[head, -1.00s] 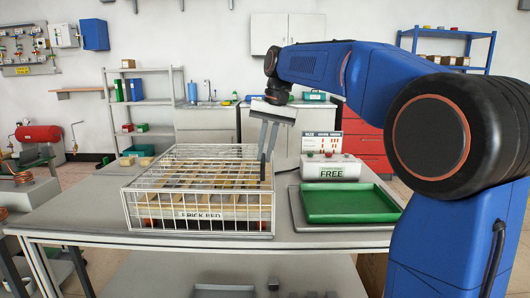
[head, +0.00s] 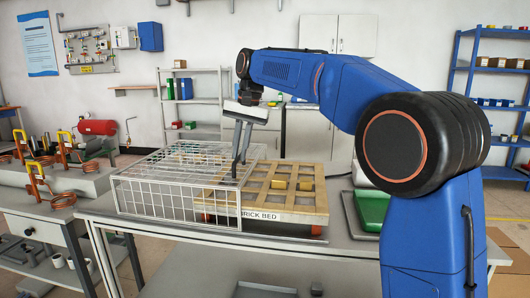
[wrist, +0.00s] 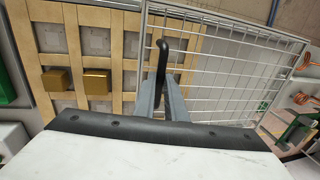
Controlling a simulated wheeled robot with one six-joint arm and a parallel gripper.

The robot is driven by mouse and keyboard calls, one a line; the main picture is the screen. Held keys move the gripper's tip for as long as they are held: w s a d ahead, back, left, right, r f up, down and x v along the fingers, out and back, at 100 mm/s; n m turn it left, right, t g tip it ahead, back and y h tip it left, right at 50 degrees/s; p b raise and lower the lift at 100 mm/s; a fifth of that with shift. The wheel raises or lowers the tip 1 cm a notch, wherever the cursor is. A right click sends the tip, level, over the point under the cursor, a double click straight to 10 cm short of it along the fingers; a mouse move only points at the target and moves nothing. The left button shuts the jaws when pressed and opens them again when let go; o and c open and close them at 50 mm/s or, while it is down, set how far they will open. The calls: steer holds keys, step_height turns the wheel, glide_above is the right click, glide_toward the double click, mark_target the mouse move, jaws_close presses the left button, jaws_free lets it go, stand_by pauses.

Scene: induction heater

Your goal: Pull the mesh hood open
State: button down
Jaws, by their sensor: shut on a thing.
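The white wire mesh hood (head: 165,205) stands on the grey table in the head view, shifted left so that it covers only the left part of the brick bed (head: 290,218). The bed's right part, a wooden grid with brass-coloured blocks (head: 280,184), lies uncovered. My gripper (head: 239,172) is at the hood's right end, pointing down. In the wrist view its fingers (wrist: 166,98) are shut on the dark upright handle (wrist: 163,58) at the hood's edge. The mesh (wrist: 225,65) extends to the right there, and the bare grid (wrist: 85,50) lies to the left.
A green tray (head: 371,208) sits right of the bed, partly behind my arm. A side bench (head: 60,190) with copper coils (head: 62,200) stands to the left, close to the hood's left end. Shelves and cabinets line the back wall.

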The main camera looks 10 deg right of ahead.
glide_above(201, 168)
steer(key=s+d, duration=0.1)
steer(key=shift+s+d, duration=0.1)
steer(key=shift+d, duration=0.1)
steer(key=c, duration=1.8)
jaws_free()
